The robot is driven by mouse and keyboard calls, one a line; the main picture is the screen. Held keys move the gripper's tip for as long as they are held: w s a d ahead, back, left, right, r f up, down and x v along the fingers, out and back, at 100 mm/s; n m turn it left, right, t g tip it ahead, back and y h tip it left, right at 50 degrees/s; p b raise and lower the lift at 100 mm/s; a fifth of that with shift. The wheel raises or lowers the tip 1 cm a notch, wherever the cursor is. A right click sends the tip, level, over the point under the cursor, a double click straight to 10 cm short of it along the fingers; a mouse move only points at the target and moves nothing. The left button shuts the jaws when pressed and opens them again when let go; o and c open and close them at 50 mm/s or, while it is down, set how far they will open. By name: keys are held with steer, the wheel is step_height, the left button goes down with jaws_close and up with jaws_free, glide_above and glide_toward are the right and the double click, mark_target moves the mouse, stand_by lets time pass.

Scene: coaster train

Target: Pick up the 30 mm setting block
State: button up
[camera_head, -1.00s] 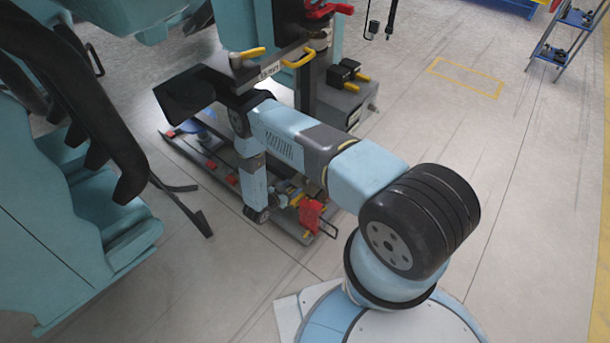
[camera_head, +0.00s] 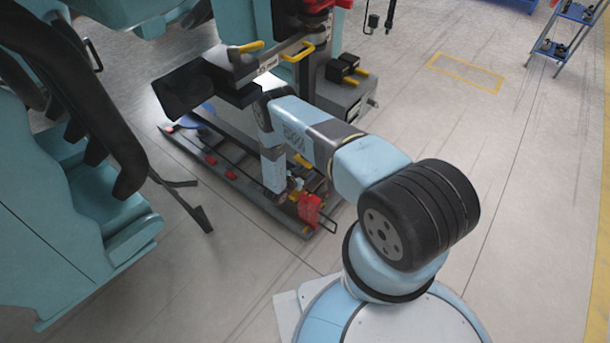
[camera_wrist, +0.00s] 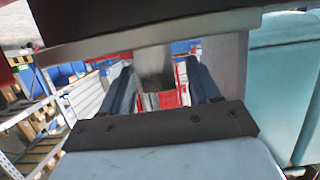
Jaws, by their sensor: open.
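My gripper (camera_wrist: 162,88) shows in the wrist view as two dark blue fingers, spread apart, rising from a dark bracket. A grey block-like piece (camera_wrist: 153,62) shows between the fingers, below a pale grey beam (camera_wrist: 150,32). It may be the 30 mm setting block, but I cannot tell for sure, nor whether it is fixed to the beam. No finger visibly closes on it. In the head view my arm reaches to the dark bracket assembly with yellow handles, and my fingertips cannot be made out there. No setting block can be picked out in that view.
A teal coaster car with seats (camera_head: 100,210) stands at the left. A low dark rail frame with red parts (camera_head: 230,175) lies beneath my arm. Dark blocks with yellow handles (camera_head: 345,72) sit right of the assembly. The floor at right is clear up to a blue cart (camera_head: 570,30).

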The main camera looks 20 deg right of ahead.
steer(key=shift+x, duration=1.25)
jaws_close()
